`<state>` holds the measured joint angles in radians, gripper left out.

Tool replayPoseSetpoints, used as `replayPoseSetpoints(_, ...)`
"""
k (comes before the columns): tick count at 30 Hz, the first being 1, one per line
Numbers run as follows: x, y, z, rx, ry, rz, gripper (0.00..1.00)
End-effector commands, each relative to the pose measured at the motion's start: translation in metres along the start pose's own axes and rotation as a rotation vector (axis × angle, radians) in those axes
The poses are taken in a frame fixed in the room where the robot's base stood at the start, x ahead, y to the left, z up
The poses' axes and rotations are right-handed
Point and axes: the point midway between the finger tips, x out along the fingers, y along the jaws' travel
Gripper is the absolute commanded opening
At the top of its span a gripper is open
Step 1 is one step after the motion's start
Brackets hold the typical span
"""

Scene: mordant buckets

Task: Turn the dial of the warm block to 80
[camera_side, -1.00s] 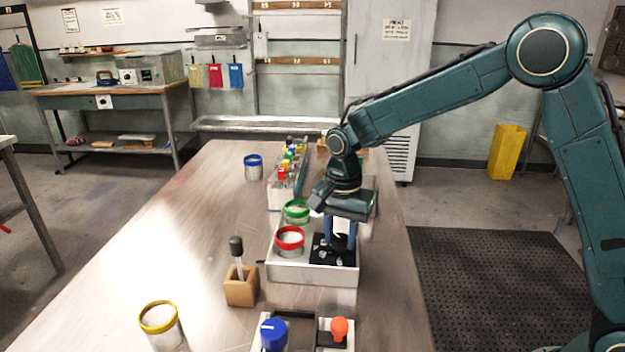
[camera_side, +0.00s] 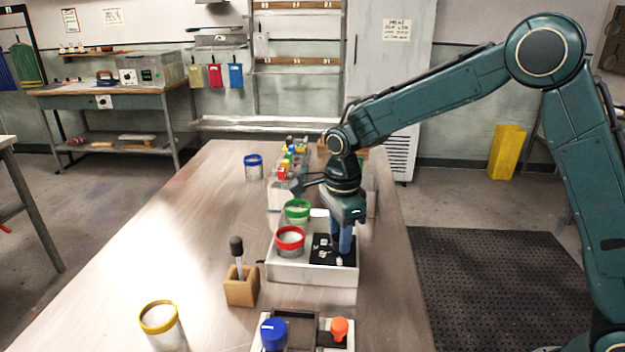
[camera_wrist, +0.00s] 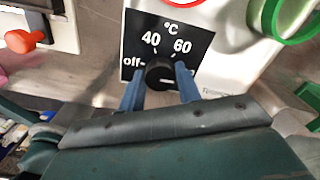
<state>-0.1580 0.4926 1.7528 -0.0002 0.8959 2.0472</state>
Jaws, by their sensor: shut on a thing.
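The warm block (camera_side: 312,273) is a white box on the table with a black dial panel (camera_side: 320,251). In the wrist view the panel (camera_wrist: 190,45) shows off, 40 and 60; the area where another number would be is covered by my gripper. The black dial (camera_wrist: 159,72) sits between the two blue fingers of my gripper (camera_wrist: 160,86), which is shut on it. A short pale mark shows low on the dial toward the right; its exact reading is unclear. In the side view my gripper (camera_side: 341,243) points straight down onto the panel.
A red-rimmed jar (camera_side: 290,240) and a green-rimmed jar (camera_side: 297,210) stand in the block, close left of my gripper. A wooden holder (camera_side: 241,291) with a dropper and a yellow-rimmed jar (camera_side: 161,322) stand in front.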

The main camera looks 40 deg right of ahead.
Motion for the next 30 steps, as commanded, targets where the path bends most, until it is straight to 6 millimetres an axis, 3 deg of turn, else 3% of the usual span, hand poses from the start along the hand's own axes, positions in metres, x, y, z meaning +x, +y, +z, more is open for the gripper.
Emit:
replayPoseSetpoints(16,-0.0007,-0.0008,-0.0006,0.038,0.000,-0.002,0.11)
replayPoseSetpoints(17,-0.0007,-0.0008,-0.0006,0.038,0.000,-0.002,0.40)
replayPoseSetpoints(19,-0.0006,-0.0007,-0.0006,0.037,0.000,-0.002,0.53)
replayPoseSetpoints(30,-0.0013,-0.0003,-0.0002,0.034,0.000,-0.001,0.55)
